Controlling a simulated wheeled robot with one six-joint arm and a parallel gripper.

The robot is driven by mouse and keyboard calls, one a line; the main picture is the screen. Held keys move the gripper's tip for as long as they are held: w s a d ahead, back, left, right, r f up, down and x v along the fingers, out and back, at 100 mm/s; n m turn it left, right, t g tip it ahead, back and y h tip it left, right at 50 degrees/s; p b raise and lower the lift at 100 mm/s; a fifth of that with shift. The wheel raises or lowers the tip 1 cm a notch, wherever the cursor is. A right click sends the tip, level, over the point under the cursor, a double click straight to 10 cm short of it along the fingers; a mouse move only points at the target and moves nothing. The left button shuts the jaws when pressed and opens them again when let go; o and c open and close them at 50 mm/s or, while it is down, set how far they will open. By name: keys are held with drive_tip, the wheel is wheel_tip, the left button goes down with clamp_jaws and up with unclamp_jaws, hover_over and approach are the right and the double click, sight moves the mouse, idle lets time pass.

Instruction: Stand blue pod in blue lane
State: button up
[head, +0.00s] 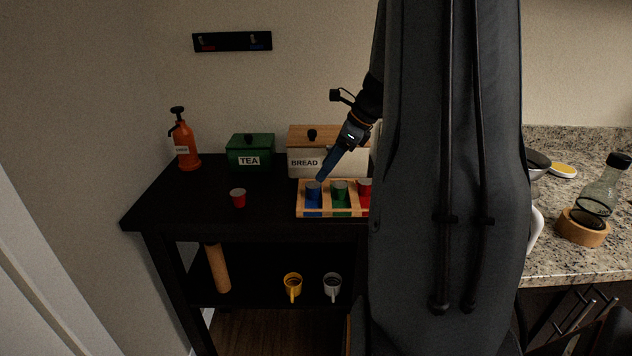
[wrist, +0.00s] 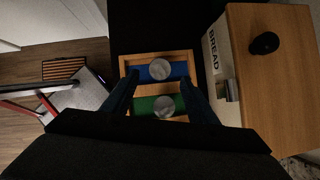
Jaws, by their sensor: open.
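The wooden tray (head: 299,199) has blue, green and red lanes. The blue pod (head: 313,190) stands upright at the blue lane (head: 313,212) on the tray's left; its pale round top (wrist: 160,69) faces the wrist camera. My gripper (head: 322,177) is just above or at the blue pod's top. In the wrist view, the open fingers (wrist: 160,78) lie on either side of the pod, with no clear contact. Whether the fingertips reach below its top, I cannot tell. The pod's base is hard to make out.
A green pod (head: 339,189) and a red pod (head: 364,187) stand in the other lanes. Another red pod (head: 238,198) is on the black table (head: 190,205) to the left. The bread box (head: 303,161) and green tea box (head: 250,153) stand behind. My arm hides the table's right side.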

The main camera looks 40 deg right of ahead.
drive_tip(key=s+a+f+n+g+h, duration=0.1)
drive_tip(key=s+a+f+n, duration=0.1)
drive_tip(key=s+a+n, duration=0.3)
drive_tip(key=s+a+f+n+g+h, duration=0.1)
drive_tip(key=s+a+n, duration=0.5)
drive_tip(key=a+n, duration=0.7)
drive_tip(key=s+a+f+n+g+h, duration=0.1)
drive_tip(key=s+a+f+n, duration=0.2)
drive_tip(key=a+n, duration=0.7)
drive_tip(key=shift+s+a+f+g+h, duration=0.35)
drive_tip(key=shift+s+a, duration=0.25)
drive_tip(key=shift+s, duration=0.55)
